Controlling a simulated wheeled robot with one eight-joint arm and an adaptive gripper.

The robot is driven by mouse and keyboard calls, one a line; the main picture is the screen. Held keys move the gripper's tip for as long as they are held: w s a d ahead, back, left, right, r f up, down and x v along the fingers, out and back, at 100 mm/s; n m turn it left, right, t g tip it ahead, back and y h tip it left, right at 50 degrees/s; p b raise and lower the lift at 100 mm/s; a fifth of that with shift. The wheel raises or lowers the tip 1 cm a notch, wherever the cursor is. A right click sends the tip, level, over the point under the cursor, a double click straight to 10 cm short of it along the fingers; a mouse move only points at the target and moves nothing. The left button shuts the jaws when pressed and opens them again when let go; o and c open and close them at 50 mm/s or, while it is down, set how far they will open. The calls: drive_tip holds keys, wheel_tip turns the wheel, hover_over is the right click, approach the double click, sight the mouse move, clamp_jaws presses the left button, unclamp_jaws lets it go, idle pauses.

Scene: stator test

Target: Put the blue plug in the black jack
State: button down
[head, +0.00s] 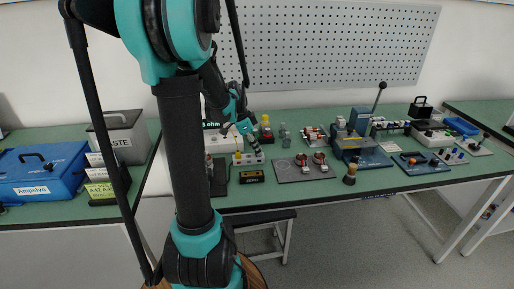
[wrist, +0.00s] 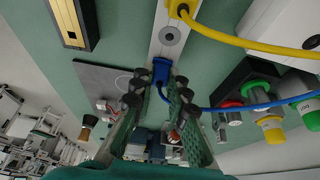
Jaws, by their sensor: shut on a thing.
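In the wrist view, my gripper (wrist: 158,86) is shut on the blue plug (wrist: 161,70), which sits between the fingertips. A blue cable (wrist: 235,107) runs from it to the right. The plug is over or at the end of a white strip-like box (wrist: 158,45); I cannot tell whether it touches the box. A dark grey round jack (wrist: 170,35) shows on the box, just beyond the plug and apart from it in the picture. In the head view, my gripper (head: 244,126) is above the white box (head: 248,158); the plug is too small to make out there.
A yellow plug (wrist: 180,9) with a yellow cable (wrist: 240,42) sits farther along the box. Red, yellow and green connectors (wrist: 268,122) stand at the right. A black and yellow meter (wrist: 76,22) and a grey plate (wrist: 100,80) lie at the left.

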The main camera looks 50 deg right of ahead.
drive_tip(key=c, duration=1.4)
unclamp_jaws()
drive_tip(key=v, duration=1.2)
